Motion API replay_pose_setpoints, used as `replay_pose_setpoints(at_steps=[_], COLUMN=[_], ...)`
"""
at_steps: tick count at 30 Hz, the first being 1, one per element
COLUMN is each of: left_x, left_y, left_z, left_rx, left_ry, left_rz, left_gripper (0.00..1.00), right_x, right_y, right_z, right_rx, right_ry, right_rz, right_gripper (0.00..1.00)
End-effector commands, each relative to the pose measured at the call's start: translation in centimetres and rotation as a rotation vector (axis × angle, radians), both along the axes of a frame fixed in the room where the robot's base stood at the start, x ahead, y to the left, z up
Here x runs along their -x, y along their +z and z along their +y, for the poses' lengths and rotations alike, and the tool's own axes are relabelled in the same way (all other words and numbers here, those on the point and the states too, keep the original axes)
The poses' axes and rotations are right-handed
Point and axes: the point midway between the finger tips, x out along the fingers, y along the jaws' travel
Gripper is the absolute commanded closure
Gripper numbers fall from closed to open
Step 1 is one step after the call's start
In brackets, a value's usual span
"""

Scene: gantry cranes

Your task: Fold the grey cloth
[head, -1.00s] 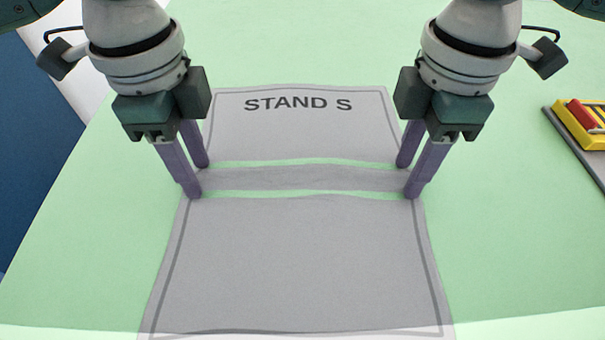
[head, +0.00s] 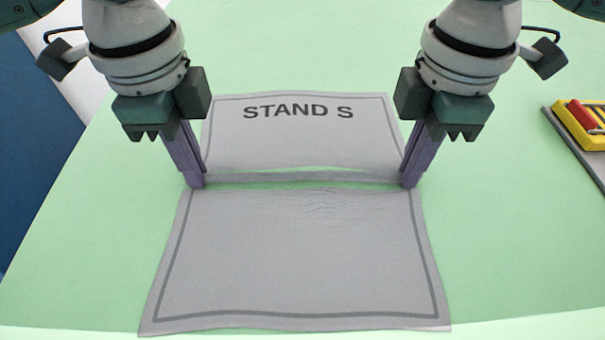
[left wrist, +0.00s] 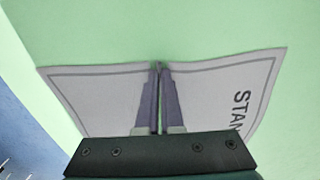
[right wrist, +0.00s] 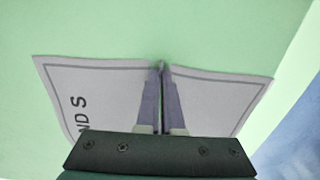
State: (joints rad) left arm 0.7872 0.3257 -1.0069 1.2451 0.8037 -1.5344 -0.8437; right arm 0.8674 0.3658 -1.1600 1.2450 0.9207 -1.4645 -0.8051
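The grey cloth (head: 300,255) lies on the green table with a dark border line and "STAND S" printed on its far part. A narrow raised strip of cloth runs across its middle, with a thin green gap showing in front of it. My left gripper (head: 197,182) is shut on the cloth at the left end of this strip. My right gripper (head: 409,182) is shut on it at the right end. In the left wrist view the cloth (left wrist: 105,95) spreads to both sides of the closed fingers. In the right wrist view the cloth (right wrist: 215,100) does the same.
A yellow tray-like object (head: 580,125) with a red part stands on a dark grey plate at the right.

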Motion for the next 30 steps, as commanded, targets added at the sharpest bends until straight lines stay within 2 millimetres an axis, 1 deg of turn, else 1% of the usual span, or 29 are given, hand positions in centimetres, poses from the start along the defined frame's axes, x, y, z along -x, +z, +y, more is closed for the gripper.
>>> replay_pose_setpoints(at_steps=[13, 17, 23, 30], left_x=[0.1, 0.1, 0.0, 0.0], left_y=[-0.1, 0.1, 1.6, 4.0], left_z=[0.0, 0.0, 0.0, 0.0], left_rx=[-0.002, -0.002, -0.001, -0.001], left_ry=[0.000, 0.000, 0.000, 0.000], left_rz=[0.002, 0.002, 0.001, 0.000], left_gripper=[1.00, 1.00, 1.00, 1.00], right_x=[0.1, 0.1, 0.1, 0.0], right_y=[-0.1, 0.1, 1.6, 4.0], right_z=[-0.1, -0.1, 0.0, 0.0], right_rx=[0.002, 0.002, 0.001, 0.001], right_ry=[0.000, 0.000, 0.000, 0.000], right_rz=[0.002, 0.002, 0.002, 0.001], right_gripper=[1.00, 1.00, 1.00, 1.00])
